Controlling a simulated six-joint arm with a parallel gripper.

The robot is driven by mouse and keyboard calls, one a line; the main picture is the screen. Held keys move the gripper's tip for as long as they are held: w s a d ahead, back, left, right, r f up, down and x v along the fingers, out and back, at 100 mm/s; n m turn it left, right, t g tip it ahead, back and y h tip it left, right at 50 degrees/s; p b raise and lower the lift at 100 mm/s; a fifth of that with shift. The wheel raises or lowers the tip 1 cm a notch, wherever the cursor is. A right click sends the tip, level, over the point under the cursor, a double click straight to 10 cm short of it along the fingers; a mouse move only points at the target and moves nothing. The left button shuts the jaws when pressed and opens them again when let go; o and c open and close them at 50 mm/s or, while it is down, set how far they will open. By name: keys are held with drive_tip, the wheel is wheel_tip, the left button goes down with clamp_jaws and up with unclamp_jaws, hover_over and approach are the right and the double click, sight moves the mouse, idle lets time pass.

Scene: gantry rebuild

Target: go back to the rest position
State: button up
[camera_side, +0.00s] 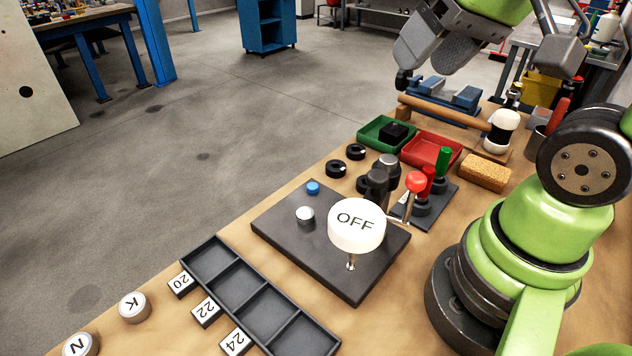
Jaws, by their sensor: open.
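My gripper (487,78) is at the top right of the side view, raised above the far end of the bench. Its grey fingers are spread wide apart, with nothing seen between them. It hangs over the area of a blue vise (455,97) and a wooden-handled mallet (445,112), and looks apart from both. Part of my wrist is cut off by the top edge of the picture.
On the bench (140,335) stand a dark panel (290,240) with a white OFF knob (356,226), a compartment tray (215,262), a green tray (374,134), a red tray (418,153), upright levers (416,182) and a sponge (484,172). Open floor lies left.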

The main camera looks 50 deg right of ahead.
drive_tip(key=shift+n+t+y, duration=0.3)
drive_tip(key=shift+t+y, duration=0.3)
drive_tip(key=shift+y, duration=0.1)
drive_tip(key=s+a, duration=0.1)
drive_tip(key=s+a+r, duration=0.1)
drive_tip(key=a, duration=0.1)
drive_tip(key=shift+s+a+r, duration=0.1)
drive_tip(key=shift+s+a, duration=0.1)
drive_tip(key=shift+s, duration=0.2)
